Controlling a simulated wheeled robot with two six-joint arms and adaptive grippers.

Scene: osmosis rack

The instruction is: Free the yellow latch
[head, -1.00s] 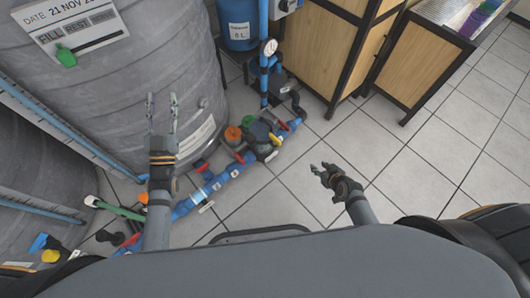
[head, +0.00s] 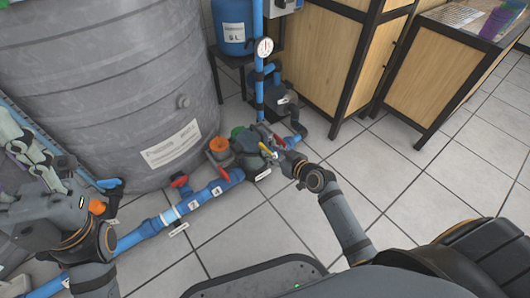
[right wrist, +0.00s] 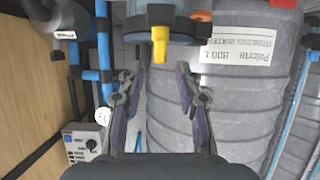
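The yellow latch (head: 268,151) sticks out from the dark valve body (head: 250,142) on the blue pipe. In the right wrist view the yellow latch (right wrist: 160,45) hangs from a grey-blue round fitting, just beyond and between my fingertips. My right gripper (head: 281,152) is close beside the latch in the head view. The right wrist view shows its two fingers (right wrist: 160,72) apart with nothing between them. My left gripper (head: 32,150) is at the far left, over the pipe area and away from the latch; its finger opening is unclear.
A red handle (head: 222,174) and an orange cap (head: 219,144) sit beside the valve. The grey tank (head: 110,90) stands behind at left, a pressure gauge (head: 265,47) on the upright pipe, and wooden cabinets (head: 335,60) behind at right. The tiled floor at right is clear.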

